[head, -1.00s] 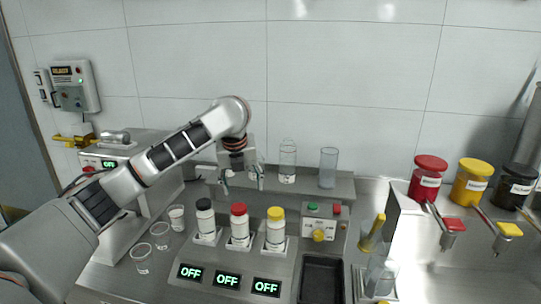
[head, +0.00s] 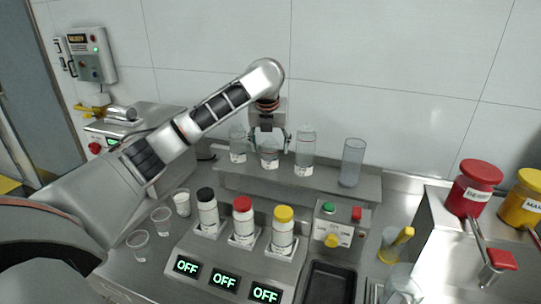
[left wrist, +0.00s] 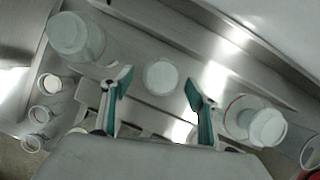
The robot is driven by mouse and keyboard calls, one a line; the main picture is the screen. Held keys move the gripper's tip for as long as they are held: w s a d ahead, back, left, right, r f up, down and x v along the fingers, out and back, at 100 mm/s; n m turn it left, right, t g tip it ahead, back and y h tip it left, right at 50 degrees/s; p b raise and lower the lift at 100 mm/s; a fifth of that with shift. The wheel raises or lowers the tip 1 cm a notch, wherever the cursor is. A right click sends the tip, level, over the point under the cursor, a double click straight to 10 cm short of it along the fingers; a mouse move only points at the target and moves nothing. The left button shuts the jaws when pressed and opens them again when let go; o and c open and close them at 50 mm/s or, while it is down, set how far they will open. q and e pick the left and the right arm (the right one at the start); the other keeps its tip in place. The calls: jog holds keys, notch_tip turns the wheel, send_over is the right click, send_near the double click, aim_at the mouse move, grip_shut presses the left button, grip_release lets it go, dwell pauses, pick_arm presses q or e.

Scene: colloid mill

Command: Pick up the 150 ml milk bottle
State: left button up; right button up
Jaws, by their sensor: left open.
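Three clear bottles with small white labels stand on the raised steel shelf: a left one (head: 238,146), a short middle one (head: 269,155) and a taller right one (head: 305,152). The label print is too small to read, so I cannot tell for sure which is 150 ml. My left gripper (head: 269,140) is open above the middle bottle, pointing down. In the left wrist view, the round top of the middle bottle (left wrist: 160,77) lies between the spread teal fingertips (left wrist: 158,88), apart from both. My right gripper is not in view.
A clear cylinder (head: 352,163) stands right of the bottles. Black-, red- and yellow-capped bottles (head: 243,221) stand in front in holders, by a control box (head: 334,229). Clear cups (head: 161,221) are at left. Neighbouring bottles stand close to the gripper's sides.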

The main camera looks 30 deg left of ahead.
pick_arm(q)
jog(key=shift+x, duration=1.4)
jog(key=shift+w, duration=0.1)
jog(key=c, duration=1)
jog(key=shift+o, duration=0.2)
jog(key=shift+r, duration=0.15)
